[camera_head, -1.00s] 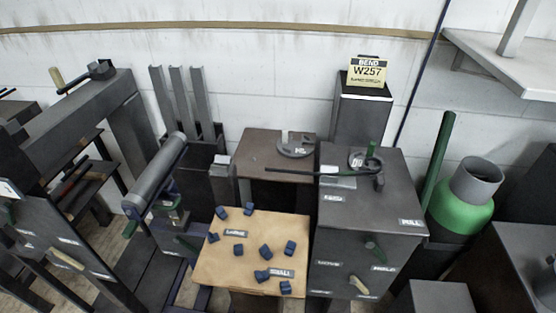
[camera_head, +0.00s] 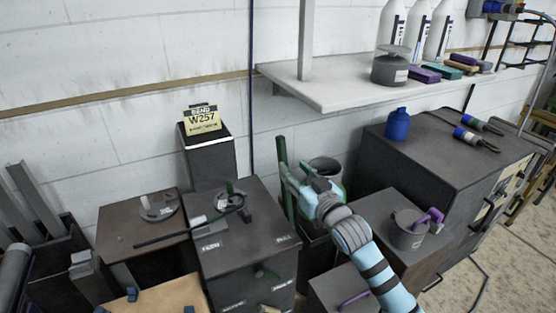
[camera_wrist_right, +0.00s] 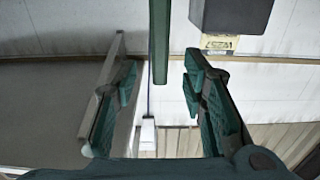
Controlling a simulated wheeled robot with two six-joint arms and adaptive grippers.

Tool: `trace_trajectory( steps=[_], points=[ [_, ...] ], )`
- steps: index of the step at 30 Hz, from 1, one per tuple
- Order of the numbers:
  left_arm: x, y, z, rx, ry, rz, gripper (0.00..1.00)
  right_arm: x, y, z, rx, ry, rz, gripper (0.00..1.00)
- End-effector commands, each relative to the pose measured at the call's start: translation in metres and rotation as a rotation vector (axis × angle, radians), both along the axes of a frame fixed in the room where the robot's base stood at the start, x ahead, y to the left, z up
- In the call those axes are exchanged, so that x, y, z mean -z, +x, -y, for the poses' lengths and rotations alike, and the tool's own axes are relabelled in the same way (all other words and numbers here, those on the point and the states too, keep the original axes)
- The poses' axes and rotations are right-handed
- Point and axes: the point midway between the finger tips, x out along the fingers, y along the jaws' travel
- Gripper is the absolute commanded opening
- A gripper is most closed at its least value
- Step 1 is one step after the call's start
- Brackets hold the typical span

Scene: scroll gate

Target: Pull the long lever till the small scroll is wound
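A long green lever (camera_head: 282,150) stands upright behind the right rear of the dark cabinet (camera_head: 245,250), whose front edge has a "PULL" label. In the right wrist view the lever (camera_wrist_right: 160,40) hangs down from the top, between the two fingers. My right gripper (camera_head: 290,180) is beside the lever in the head view. In the wrist view its fingers (camera_wrist_right: 158,90) are wide apart with nothing gripped. A dark bar (camera_head: 180,235) lies across to the cabinet top, its right end curved around a small former (camera_head: 232,200). My left gripper is out of view.
A round former (camera_head: 160,207) sits on the brown table to the left. A grey bucket (camera_head: 325,168) stands behind my right gripper. A post with a "W257" sign (camera_head: 202,120) stands behind the cabinet.

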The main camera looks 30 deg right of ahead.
Motion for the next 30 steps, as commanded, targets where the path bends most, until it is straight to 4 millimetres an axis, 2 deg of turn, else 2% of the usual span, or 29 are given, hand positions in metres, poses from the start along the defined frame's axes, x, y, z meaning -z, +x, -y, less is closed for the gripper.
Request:
trace_trajectory(
  steps=[3,9,13,20,27,30],
  points=[
    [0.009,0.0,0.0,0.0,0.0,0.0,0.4,0.002,0.034,0.0,0.002,0.003,0.002,0.38],
    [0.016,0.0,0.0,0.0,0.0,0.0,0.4,0.003,0.07,0.0,0.002,0.0,-0.002,0.38],
    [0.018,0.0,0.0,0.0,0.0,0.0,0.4,0.001,0.079,0.0,0.001,-0.002,-0.001,0.38],
    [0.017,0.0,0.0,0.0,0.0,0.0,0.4,0.001,0.08,0.0,0.001,-0.003,-0.002,0.38],
    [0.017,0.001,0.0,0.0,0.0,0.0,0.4,0.001,0.08,0.0,0.001,-0.003,-0.003,0.02],
    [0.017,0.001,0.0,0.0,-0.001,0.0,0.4,0.001,0.08,0.0,0.001,-0.002,-0.003,0.0]
  ],
)
